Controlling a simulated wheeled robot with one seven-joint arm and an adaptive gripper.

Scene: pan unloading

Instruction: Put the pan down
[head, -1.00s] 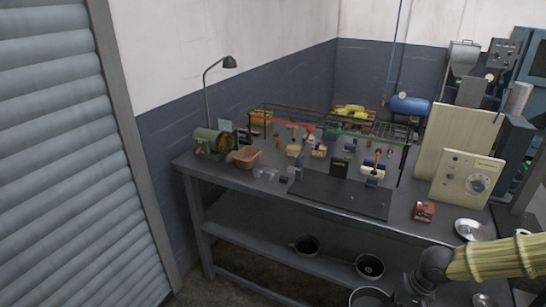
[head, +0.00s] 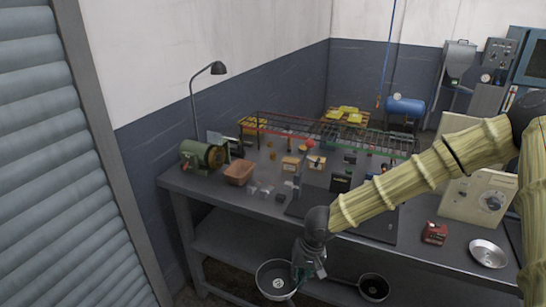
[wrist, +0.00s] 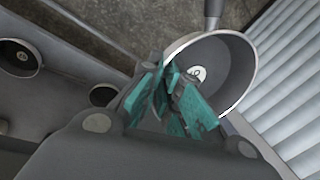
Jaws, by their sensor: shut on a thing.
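The pan is low, in front of the workbench (head: 205,190), at the bottom of the head view. In the wrist view, my gripper's teal fingers (wrist: 165,98) overlap the side of the pan (wrist: 236,65); the exact contact is partly hidden by them. The pan looks empty. Its underside is hidden, so I cannot tell its height above the floor.
Another dark pan (head: 373,287) sits on the lower shelf (head: 235,243). The bench top holds a green machine (head: 203,156), a brown bin (head: 239,172), a wire rack, a red box (head: 434,233) and a metal plate (head: 488,254). A roller shutter (head: 60,180) stands at left.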

